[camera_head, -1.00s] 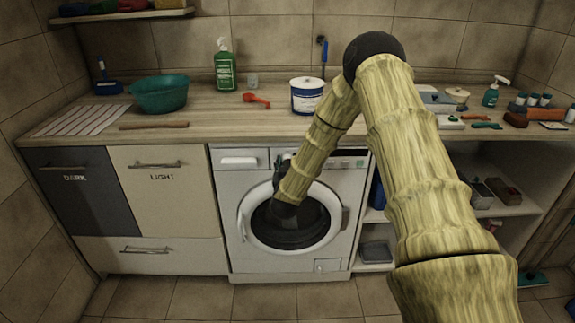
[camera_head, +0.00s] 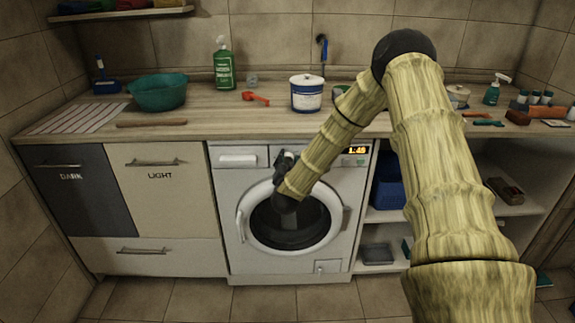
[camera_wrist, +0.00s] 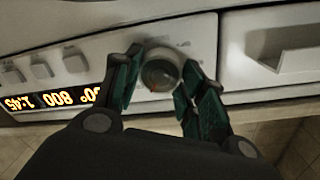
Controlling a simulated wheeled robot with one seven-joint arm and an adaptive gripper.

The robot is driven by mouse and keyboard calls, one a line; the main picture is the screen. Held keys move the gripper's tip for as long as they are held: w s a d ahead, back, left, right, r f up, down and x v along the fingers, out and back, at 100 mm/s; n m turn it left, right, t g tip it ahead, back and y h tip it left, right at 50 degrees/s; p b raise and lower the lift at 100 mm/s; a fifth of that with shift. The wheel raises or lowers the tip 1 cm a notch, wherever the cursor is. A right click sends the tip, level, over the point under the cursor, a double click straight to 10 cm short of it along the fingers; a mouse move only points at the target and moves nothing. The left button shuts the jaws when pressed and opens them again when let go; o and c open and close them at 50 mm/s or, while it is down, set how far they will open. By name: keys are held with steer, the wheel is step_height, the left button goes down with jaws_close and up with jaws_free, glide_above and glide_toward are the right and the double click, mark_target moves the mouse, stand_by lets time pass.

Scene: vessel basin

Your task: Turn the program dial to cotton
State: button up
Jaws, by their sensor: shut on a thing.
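The washing machine (camera_head: 232,225) stands under the counter, with its round door shut. Its program dial (camera_wrist: 160,70) is a round, silvery knob on the front panel, seen in the wrist view with a small reddish mark on it. My gripper (camera_wrist: 160,82) has its two dark green fingers closed on either side of the dial, gripping it. In the head view my gripper (camera_head: 284,160) is at the panel and hides the dial. The display (camera_head: 356,150) is lit; in the wrist view the display (camera_wrist: 50,100) appears upside down. I cannot read any program labels around the dial.
The detergent drawer (camera_head: 238,160) is left of the dial, and several square buttons (camera_wrist: 40,68) lie on its other side. The counter (camera_head: 215,115) above holds a teal basin (camera_head: 160,93), a green bottle (camera_head: 224,70) and a white tub (camera_head: 307,94).

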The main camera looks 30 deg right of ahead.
steer(key=shift+m, duration=0.6)
steer(key=o, duration=1)
steer(key=shift+s+d, duration=0.1)
steer(key=shift+o, duration=0.2)
steer(key=v, duration=1.2)
